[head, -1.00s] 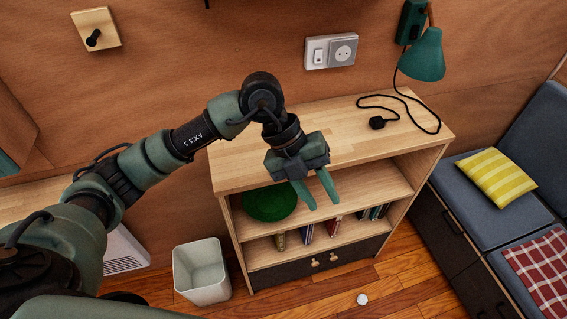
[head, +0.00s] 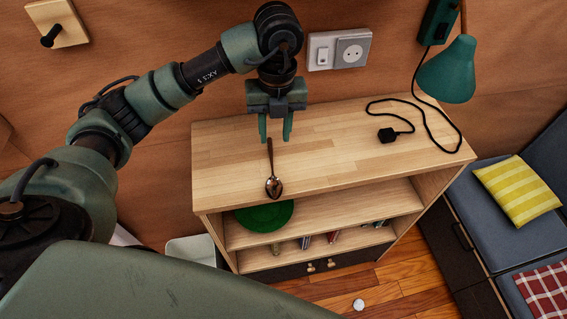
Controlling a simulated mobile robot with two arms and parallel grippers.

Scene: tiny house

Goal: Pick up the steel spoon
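The steel spoon (head: 273,186) lies on the wooden top of the shelf unit (head: 340,147). Its bowl is near the front edge and its handle points back toward the wall. My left gripper (head: 275,138) points down at the handle's far end. Its two green fingers are apart, with the handle end showing between them, closer to the left finger. I cannot tell how high the fingertips are above the top. My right gripper is not in view.
A black plug and cable (head: 388,134) lie on the top at right, below a green wall lamp (head: 447,70). A green plate (head: 264,216) and books stand on the shelves below. A white bin (head: 190,250) is at left, a cushioned bench at right.

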